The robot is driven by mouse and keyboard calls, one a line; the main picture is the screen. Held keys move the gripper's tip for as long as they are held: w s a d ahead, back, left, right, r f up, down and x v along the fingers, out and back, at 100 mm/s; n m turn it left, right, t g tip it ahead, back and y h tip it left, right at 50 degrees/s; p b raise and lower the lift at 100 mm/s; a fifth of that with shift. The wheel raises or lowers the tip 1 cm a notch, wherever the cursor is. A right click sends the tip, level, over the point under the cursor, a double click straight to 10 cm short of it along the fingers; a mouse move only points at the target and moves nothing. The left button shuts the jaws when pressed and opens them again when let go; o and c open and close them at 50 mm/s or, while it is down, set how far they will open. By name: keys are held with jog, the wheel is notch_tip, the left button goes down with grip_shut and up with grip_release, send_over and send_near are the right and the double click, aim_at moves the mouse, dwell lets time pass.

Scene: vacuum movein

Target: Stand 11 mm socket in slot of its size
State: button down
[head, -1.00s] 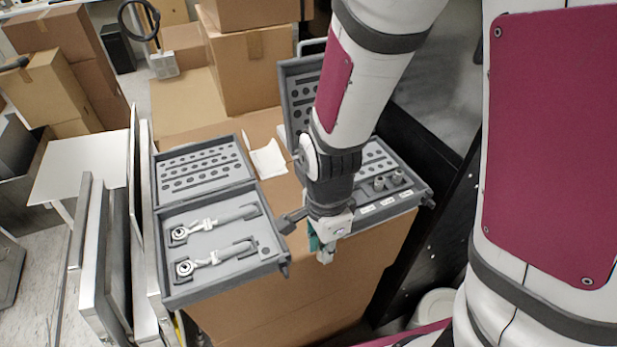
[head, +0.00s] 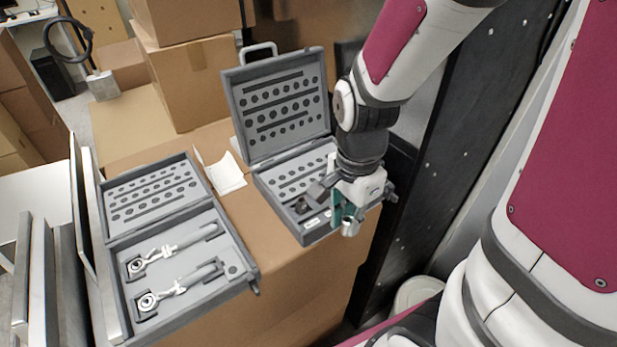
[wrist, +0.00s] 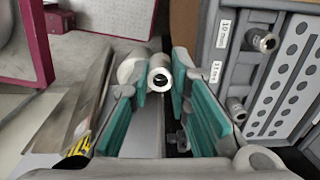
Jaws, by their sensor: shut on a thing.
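My gripper (head: 347,212) has teal finger pads and hangs at the front right edge of the open grey socket case (head: 268,187). In the wrist view my gripper (wrist: 160,74) is shut on a silver socket (wrist: 160,76), its round open end facing the camera. The held socket is outside the case, beyond its front edge. The case's front strip carries white size labels; one reads 10 mm (wrist: 226,33) and another, partly blurred, looks like 11 mm (wrist: 215,73). One socket (wrist: 262,41) stands by the 10 mm label, another (wrist: 236,109) lower down. My gripper hides part of the strip in the head view.
A second open grey case (head: 185,265) with two ratchet wrenches lies to the left. Both cases rest on a cardboard box (head: 290,280). A dark panel (head: 440,150) stands close on the right. A white bin (head: 418,293) is on the floor below.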

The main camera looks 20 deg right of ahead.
jog(key=w, duration=0.4)
jog(key=w+b, duration=0.1)
jog(key=w, duration=0.3)
jog(key=w+d+f+b, duration=0.1)
jog(key=w, duration=0.4)
jog(key=shift+f, duration=1.85)
jog(key=shift+f, duration=0.2)
jog(key=c, duration=1.5)
grip_release()
jog(key=shift+r, duration=0.15)
